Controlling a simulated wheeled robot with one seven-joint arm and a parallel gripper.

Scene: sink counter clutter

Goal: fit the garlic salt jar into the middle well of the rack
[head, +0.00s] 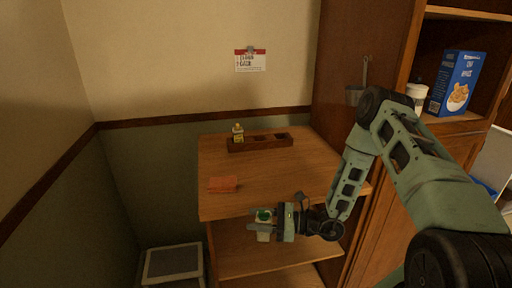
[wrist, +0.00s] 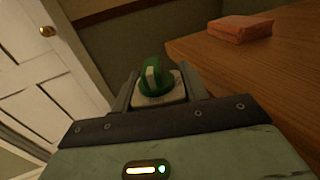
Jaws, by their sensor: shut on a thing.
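The garlic salt jar (head: 263,215), pale with a green cap, is held in my gripper (head: 262,226) at the front edge of the wooden top. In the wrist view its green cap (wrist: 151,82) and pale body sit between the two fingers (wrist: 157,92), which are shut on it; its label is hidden. The jar looks roughly upright. The dark wooden rack (head: 262,148) stands at the back of the top, well away from my gripper. Its left well holds a yellow-labelled jar (head: 238,134). Its middle and right wells look empty.
An orange-red block, perhaps a sponge (head: 223,184), lies on the top at the left; it also shows in the wrist view (wrist: 240,28). The top (head: 285,180) is clear between my gripper and the rack. A tall wooden cabinet (head: 352,50) rises at the right.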

